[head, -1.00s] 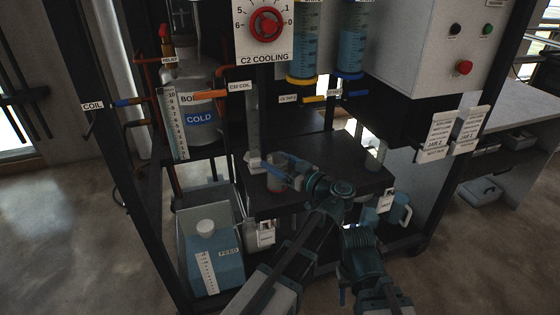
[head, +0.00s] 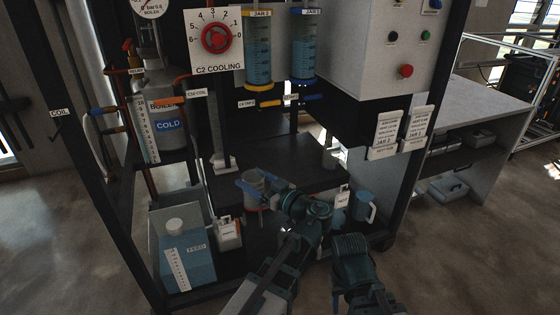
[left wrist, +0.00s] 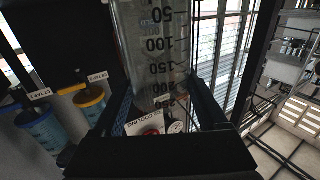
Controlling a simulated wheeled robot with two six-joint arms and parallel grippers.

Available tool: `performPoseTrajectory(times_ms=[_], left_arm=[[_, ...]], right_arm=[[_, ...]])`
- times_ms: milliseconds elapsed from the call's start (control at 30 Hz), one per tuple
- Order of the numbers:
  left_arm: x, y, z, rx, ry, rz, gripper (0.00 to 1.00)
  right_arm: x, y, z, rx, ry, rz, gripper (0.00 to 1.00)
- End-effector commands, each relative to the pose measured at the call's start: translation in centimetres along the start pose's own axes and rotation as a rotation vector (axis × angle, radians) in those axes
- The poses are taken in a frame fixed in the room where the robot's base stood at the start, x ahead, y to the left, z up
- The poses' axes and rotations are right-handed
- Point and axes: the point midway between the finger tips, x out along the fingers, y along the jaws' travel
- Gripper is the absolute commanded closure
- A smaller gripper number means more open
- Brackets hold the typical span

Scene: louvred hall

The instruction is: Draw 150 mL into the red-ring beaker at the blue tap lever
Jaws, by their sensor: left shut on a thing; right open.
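My left gripper (head: 252,187) is shut on the clear red-ring beaker (head: 257,180), held upright at the dark shelf's front left. The beaker fills the middle of the left wrist view (left wrist: 150,50), its scale inverted there; I see no liquid in it. The blue tap lever (head: 312,97) is below the blue-ringed jar (head: 304,50), above and right of the beaker and apart from it. The yellow tap lever (head: 268,103) is below the yellow-ringed jar (head: 258,50). Both jars hold blue liquid. My right gripper (head: 337,302) is low at the bottom, largely hidden by its arm, and empty.
A small clear vessel (head: 330,158) stands on the dark shelf (head: 285,155). A blue mug (head: 365,207) is below at right. The boiler (head: 170,110), red dial (head: 216,37) and feed tank (head: 186,260) are at left. Dark frame posts flank the rig.

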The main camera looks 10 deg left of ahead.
Motion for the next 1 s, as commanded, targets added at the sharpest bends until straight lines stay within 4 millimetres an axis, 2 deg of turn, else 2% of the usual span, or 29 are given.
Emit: performPoseTrajectory(times_ms=[267,900,1000], left_arm=[[0.0,0.0,-6.4,0.000,0.000,0.000,0.79],[0.0,0.0,-26.2,0.000,0.000,0.000,0.79],[0.0,0.0,-28.6,0.000,0.000,0.000,0.79]], right_arm=[[-6.3,0.6,0.4,0.001,0.000,-0.001,0.50],[-26.0,2.6,1.5,0.003,0.000,-0.007,0.50],[-28.4,2.8,1.7,0.003,0.000,-0.008,0.50]])
